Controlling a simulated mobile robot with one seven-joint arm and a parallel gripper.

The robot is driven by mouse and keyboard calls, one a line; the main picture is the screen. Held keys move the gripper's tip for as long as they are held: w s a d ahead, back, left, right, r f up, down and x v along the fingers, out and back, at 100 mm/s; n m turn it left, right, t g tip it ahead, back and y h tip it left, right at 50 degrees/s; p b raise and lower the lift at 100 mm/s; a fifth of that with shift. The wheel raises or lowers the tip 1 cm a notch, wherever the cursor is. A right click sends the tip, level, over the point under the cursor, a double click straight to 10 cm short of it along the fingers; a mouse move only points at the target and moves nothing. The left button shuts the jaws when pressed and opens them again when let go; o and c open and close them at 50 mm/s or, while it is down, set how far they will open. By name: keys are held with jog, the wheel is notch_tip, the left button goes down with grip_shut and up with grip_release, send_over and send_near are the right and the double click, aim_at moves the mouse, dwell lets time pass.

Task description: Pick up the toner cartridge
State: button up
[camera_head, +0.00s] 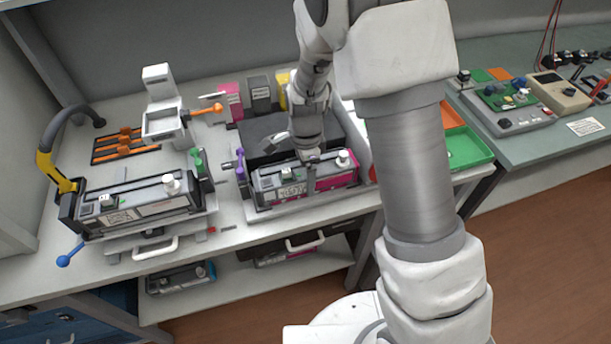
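A long dark toner cartridge with a magenta end (335,182) and a white knob on top lies in a tray on the bench, in the middle of the head view. My gripper (309,164) points down at the top of this cartridge, near its middle. The fingers are small and partly hidden, so I cannot tell whether they touch or grip it. A second dark cartridge with a white knob (140,209) lies in a fixture at the left. Another cartridge with blue parts (181,278) lies on the lower shelf, and one with magenta parts (285,255) is partly hidden there.
A yellow and black curved arm (50,160) and a white stand (163,105) rise at the left. Magenta, grey and yellow boxes stand behind. A green tray (468,148) is at the right, beside a bench with electronics. My arm hides part of the bench.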

jog(key=c, duration=1.2)
jog(key=shift+r, duration=0.15)
